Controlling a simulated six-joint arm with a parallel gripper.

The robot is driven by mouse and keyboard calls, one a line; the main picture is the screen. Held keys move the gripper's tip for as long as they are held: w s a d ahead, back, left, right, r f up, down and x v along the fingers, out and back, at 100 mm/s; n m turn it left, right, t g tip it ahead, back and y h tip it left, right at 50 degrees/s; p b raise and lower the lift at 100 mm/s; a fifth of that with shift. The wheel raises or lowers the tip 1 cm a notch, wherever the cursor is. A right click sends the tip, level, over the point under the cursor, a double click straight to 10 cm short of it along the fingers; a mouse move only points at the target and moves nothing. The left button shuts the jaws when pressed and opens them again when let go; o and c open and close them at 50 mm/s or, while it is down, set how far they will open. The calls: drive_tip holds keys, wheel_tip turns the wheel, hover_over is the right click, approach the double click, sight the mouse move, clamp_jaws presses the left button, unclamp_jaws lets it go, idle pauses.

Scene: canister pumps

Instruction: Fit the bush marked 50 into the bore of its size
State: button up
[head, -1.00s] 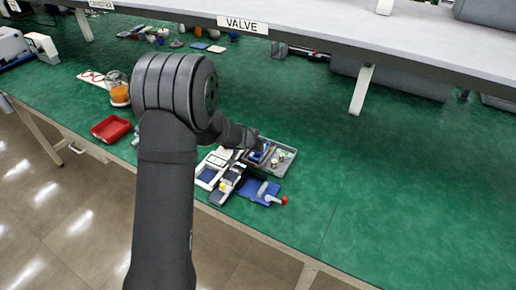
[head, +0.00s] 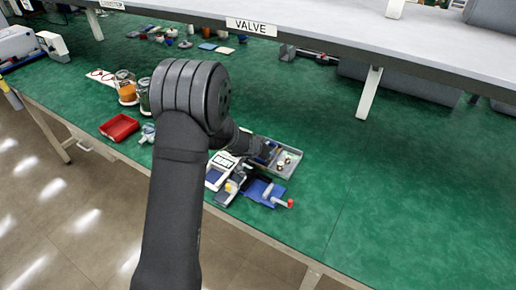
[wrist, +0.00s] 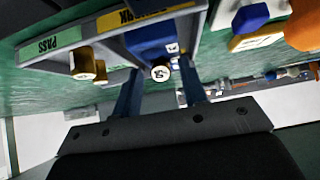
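My gripper shows in the wrist view (wrist: 161,80) with its two dark fingers apart. A small round white piece with a dark mark (wrist: 160,74) shows between the fingertips; it seems free of both, and I cannot read its mark. A blue block (wrist: 150,40) lies just beyond it, inside a grey tray (wrist: 106,47). In the head view the tray (head: 298,170) stands on the green bench, and my arm hides its left part and the gripper's tips. I cannot tell which piece is the bush marked 50, nor make out a bore.
The tray has a green PASS label (wrist: 48,44) and a yellow label. A blue mat (head: 258,189) with a red-ended tool (head: 281,201) and a white device (head: 220,166) lie close by. A red bin (head: 119,128) stands left. The bench is clear on the right.

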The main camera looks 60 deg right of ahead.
drive_tip(key=v, duration=1.7)
drive_tip(key=shift+w, duration=0.45)
drive_tip(key=shift+a, duration=0.1)
drive_tip(key=x, duration=1.1)
drive_tip(key=s+x, duration=0.1)
drive_tip(key=x, duration=0.5)
drive_tip(key=shift+f, duration=0.1)
